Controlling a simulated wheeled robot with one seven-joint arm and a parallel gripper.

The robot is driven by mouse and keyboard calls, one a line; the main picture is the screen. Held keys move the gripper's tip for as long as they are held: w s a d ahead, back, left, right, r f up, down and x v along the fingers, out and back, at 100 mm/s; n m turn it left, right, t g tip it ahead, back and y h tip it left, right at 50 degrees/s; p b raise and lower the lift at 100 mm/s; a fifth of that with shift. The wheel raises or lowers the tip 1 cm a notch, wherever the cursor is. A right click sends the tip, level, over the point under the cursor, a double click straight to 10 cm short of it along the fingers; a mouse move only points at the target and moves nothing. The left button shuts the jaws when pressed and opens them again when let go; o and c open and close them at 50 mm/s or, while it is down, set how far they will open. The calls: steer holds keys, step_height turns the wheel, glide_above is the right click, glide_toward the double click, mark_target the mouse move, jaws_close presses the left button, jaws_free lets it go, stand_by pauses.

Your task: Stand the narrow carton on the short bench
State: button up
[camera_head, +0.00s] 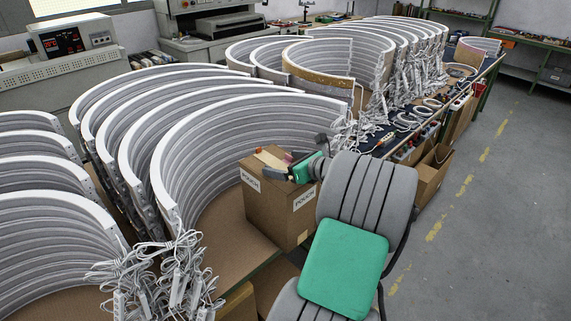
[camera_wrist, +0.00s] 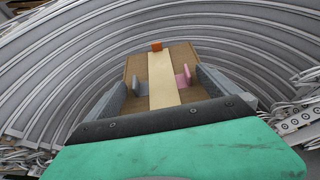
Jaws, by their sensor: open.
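A long, narrow, cream piece (camera_head: 267,158), which looks like the narrow carton, lies along the top of a brown cardboard box (camera_head: 280,203) marked POUCH. It also shows in the wrist view (camera_wrist: 163,72), with a small orange block (camera_wrist: 157,46) at its far end. My gripper (camera_head: 281,165) is above the box top, coming in from the right. In the wrist view my gripper's two fingers (camera_wrist: 160,84) stand open on either side of the cream piece, with gaps. The near end is hidden by my gripper. I cannot tell which surface is the short bench.
The box stands on a brown work surface (camera_head: 225,240) among tall curved grey-white arcs (camera_head: 235,130). Loose white cables (camera_head: 170,275) hang at the lower left.

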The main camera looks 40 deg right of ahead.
steer(key=b+v, duration=0.1)
steer(key=v, duration=1.1)
